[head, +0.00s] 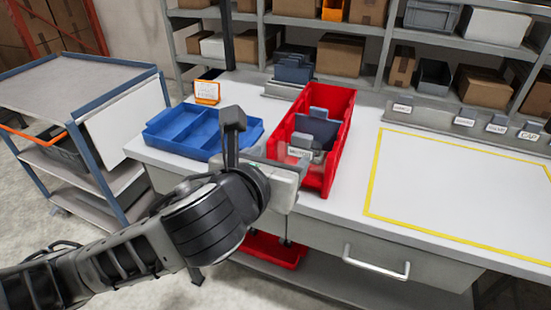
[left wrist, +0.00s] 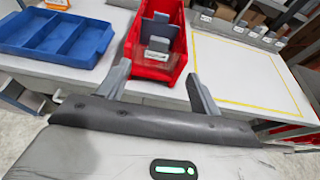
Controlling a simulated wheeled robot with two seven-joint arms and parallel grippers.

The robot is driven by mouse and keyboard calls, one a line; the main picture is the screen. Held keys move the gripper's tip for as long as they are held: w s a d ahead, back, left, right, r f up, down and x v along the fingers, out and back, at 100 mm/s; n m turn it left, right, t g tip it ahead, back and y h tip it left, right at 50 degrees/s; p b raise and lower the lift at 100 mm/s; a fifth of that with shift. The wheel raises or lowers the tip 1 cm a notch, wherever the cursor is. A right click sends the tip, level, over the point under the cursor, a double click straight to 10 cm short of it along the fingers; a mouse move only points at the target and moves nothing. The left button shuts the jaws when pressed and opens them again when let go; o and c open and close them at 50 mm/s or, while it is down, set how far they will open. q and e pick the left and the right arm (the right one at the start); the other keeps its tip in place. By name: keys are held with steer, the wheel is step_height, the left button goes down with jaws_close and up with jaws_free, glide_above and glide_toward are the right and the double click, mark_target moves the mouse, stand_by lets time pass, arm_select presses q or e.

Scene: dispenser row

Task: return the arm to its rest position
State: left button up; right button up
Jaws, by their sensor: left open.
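My left gripper (head: 282,166) is at the front edge of the worktable, before the near end of a red bin (head: 343,105). In the left wrist view my left gripper (left wrist: 159,76) has its two grey fingers spread wide, with nothing between them. The red bin's front wall (left wrist: 150,72) shows beyond the fingers. My left arm reaches in from the lower left and hides part of the table edge. My right gripper is not in either view.
A blue divided tray (head: 172,131) stands left of the red bin, which holds grey-blue pieces. A yellow-outlined area (head: 460,190) on the right is clear. A cart (head: 85,75) stands at the left. Shelves with boxes (head: 340,53) are behind. A drawer handle (head: 376,265) sticks out in front.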

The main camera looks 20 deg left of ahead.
arm_select(q)
step_height(320, 180, down, 17)
steer(key=s+d+n+g+h, duration=0.1)
steer(key=d+n+g+h, duration=0.15)
steer(key=n, duration=1.35)
steer(key=s+a+f+n, duration=0.3)
steer(key=s+f+n, duration=0.3)
steer(key=f+n, duration=0.2)
steer(key=s+a+f+n+g, duration=0.1)
steer(key=s+a+f+n, duration=0.2)
steer(key=s+f+n, duration=0.3)
steer(key=f+n+y, duration=0.1)
steer(key=n, duration=0.3)
steer(key=shift+f, duration=0.4)
steer(key=shift+a+g, duration=0.1)
steer(key=shift+g, duration=0.15)
